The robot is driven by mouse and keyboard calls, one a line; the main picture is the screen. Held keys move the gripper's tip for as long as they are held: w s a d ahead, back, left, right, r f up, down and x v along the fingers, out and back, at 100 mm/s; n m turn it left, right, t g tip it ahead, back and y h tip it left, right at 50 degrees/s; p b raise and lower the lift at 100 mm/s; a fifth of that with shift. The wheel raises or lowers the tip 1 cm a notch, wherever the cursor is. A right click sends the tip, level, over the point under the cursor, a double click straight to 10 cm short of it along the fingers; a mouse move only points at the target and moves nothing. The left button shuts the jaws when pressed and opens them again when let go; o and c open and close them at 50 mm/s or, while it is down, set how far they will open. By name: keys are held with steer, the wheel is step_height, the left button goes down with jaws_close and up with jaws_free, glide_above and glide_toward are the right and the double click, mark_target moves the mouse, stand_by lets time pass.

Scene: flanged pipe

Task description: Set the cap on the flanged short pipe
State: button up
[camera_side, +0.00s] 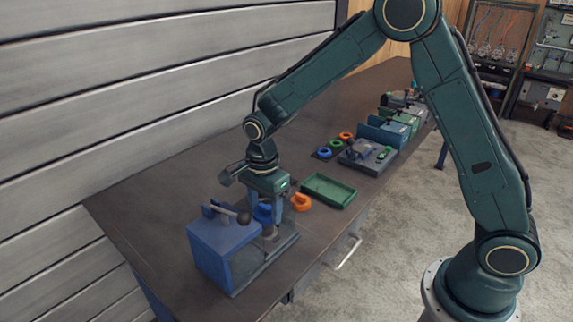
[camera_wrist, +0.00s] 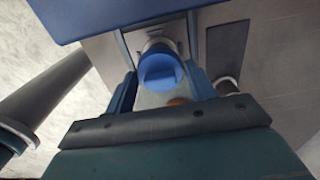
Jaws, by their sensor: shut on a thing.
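The blue cap (camera_wrist: 160,72) is between the two fingers of my gripper (camera_wrist: 162,88) in the wrist view, and the gripper is shut on it. In the side view, my gripper (camera_side: 268,212) points down at the blue fixture, with the blue cap (camera_side: 262,213) between its fingers. The grey short pipe (camera_side: 269,231) stands upright on the fixture's base, directly under the gripper. In the wrist view a grey round part of the pipe (camera_wrist: 157,46) shows just past the cap. I cannot tell whether cap and pipe touch.
Other fixtures (camera_side: 367,155) stand farther back. The front table edge is near.

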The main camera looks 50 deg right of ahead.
mark_target(265, 206)
steer(key=shift+f, duration=0.75)
stand_by(0.5)
steer(key=o, duration=1)
steer(key=shift+o, duration=0.5)
steer(key=o, duration=0.3)
steer(key=shift+r, duration=0.1)
steer(key=shift+r, duration=3.4)
